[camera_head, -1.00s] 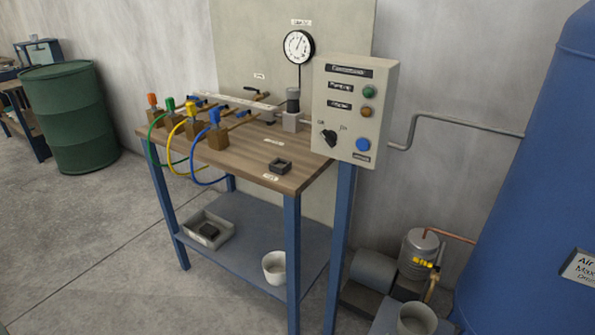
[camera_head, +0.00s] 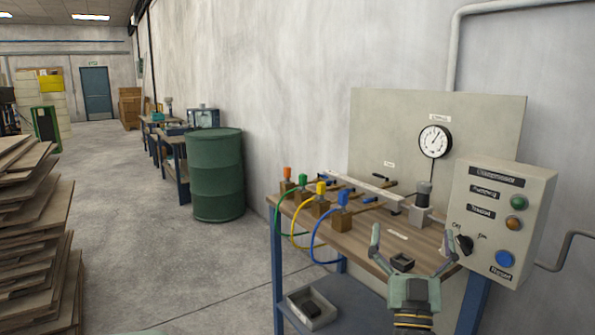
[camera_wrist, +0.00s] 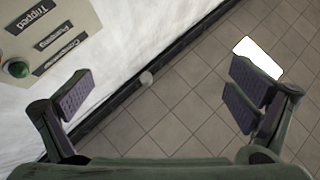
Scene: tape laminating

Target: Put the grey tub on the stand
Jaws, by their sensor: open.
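My gripper (camera_head: 413,246) is open and empty, raised in front of the workbench in the head view. Its spread fingers also show in the wrist view (camera_wrist: 160,98), with only tiled floor and wall between them. A small dark square holder (camera_head: 402,262), perhaps the stand, sits on the wooden bench top (camera_head: 345,241) and appears between my fingers. A grey rectangular tray (camera_head: 312,312) with a dark block in it lies on the lower shelf. No round grey tub is in view now.
A control box (camera_head: 503,222) with buttons is close to my gripper's right. Coloured valves (camera_head: 342,200) with hoses line the bench's left side. A green drum (camera_head: 216,175) stands behind, stacked boards (camera_head: 35,250) at left. The floor between is clear.

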